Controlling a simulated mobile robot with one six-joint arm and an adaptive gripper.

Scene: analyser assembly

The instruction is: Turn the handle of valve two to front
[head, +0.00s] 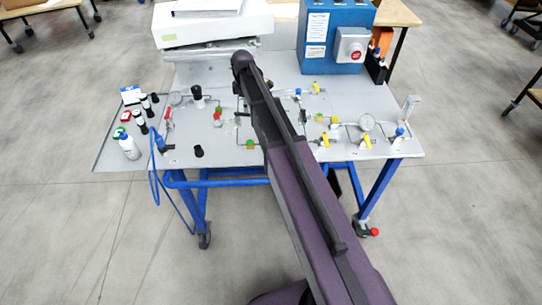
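The analyser panel (290,165) is a grey tabletop with thin tubing and several small valves. Yellow-handled valves stand at the right, among them one at the front right (367,141), one left of it (324,140) and one further back (316,87). Blue handles show at the right (400,132) and back centre (298,93), and a red one at the left (168,113). I cannot read any label, so I cannot tell which is valve two. My arm reaches up over the middle of the panel and hides part of it. My gripper's fingers do not show.
A blue box with a red button (334,36) and a white instrument (212,22) stand at the back. Small bottles (129,146) stand at the left. A gauge (367,122) and a clear upright tube (408,106) stand at the right. The floor in front is open.

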